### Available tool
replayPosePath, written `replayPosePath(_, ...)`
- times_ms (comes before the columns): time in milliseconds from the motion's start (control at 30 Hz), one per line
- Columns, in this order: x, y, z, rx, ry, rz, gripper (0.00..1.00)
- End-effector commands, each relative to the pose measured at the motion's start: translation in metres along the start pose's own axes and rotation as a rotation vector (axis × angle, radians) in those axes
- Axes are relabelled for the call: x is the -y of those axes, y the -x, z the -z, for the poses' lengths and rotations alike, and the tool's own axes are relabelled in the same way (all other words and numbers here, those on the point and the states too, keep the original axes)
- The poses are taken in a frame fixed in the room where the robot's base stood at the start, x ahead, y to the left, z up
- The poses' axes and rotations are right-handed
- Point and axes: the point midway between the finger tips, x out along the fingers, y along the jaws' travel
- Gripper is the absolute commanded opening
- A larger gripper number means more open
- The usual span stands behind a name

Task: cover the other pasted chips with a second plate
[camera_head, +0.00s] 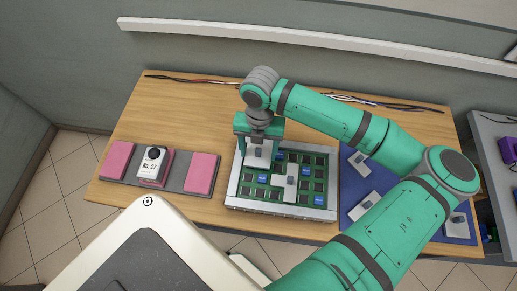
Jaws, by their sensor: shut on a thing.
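My gripper (258,137) is shut on a pale plate (257,158) over the upper left part of the green circuit board (313,158). I cannot tell whether the held plate touches the board. The board lies in a light metal tray (280,209) and carries dark chips and several blue squares (304,170). A second pale plate (284,188) with a grey grip block lies on the middle of the board. The chips under both plates are hidden, and I cannot make out paste on the rest.
More pale pieces with grey blocks (361,164) lie on a blue mat (350,187), partly behind my arm. At left, a grey base (173,183) holds pink pads (202,172) and a white "No. 27" item (151,168). Cables (190,80) run along the table's back.

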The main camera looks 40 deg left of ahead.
Motion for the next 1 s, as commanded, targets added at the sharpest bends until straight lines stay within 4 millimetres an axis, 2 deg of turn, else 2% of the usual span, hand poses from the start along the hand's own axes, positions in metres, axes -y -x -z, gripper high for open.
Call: replayPosePath(1000, 0.0, -0.023, -0.002, -0.002, -0.001, 0.001, 0.32)
